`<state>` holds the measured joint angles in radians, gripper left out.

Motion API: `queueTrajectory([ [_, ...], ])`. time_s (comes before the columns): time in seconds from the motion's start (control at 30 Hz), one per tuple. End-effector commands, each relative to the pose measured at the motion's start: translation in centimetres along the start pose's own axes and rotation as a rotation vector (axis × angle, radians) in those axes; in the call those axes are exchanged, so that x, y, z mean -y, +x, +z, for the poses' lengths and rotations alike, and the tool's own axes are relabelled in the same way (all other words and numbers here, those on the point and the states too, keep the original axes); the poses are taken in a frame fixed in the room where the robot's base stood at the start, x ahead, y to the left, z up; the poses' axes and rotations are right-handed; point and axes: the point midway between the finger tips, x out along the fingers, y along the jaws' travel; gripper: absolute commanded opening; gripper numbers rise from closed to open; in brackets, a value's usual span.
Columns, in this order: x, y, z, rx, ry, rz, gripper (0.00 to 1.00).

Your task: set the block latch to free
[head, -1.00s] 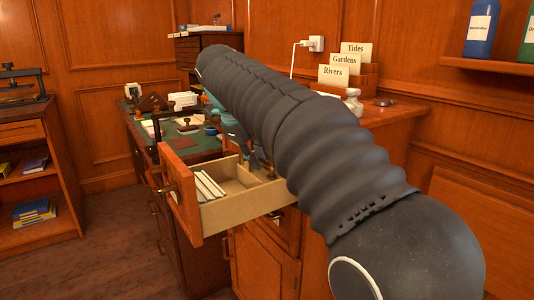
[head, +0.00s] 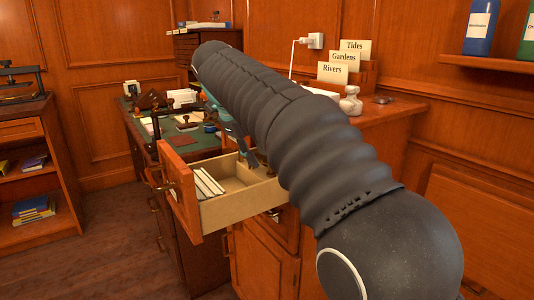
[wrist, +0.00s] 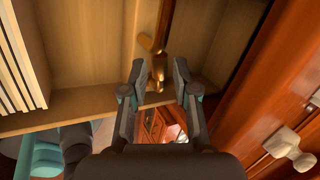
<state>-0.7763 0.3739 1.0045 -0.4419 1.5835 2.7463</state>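An open wooden drawer (head: 238,212) sticks out from the desk. In the wrist view, a narrow brown and brass-coloured piece (wrist: 159,38), which looks like the block latch, stands at the drawer's inner side. My gripper (wrist: 157,75) is open, with its two dark fingers apart on either side of the lower end of this piece. I cannot tell whether they touch it. In the head view, my gripper (head: 249,159) is at the drawer's back right and mostly hidden behind my arm. The latch's setting is not clear.
White-edged papers or cards (head: 208,183) lie in the drawer's left compartment. The green-topped desk (head: 204,142) holds stamps and small items. A card holder (head: 338,72) and a white bottle (head: 351,101) stand at right. Metal hardware (wrist: 290,148) shows at right in the wrist view.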

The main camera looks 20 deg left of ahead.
Motion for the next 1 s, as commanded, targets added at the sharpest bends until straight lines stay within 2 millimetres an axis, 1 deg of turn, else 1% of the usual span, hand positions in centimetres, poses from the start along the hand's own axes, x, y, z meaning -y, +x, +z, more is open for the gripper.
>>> queueTrajectory([
  [0.13,0.0,-0.2,0.0,-0.001,0.0,0.001,0.29],
  [0.23,0.0,-1.1,0.1,0.0,0.0,0.0,0.29],
  [0.63,-0.1,-7.5,0.1,0.002,0.0,0.0,0.29],
  [0.83,-0.1,-9.7,0.1,0.002,0.0,0.0,0.29],
  [1.0,-0.1,-10.9,0.1,0.002,0.0,-0.002,0.29],
])
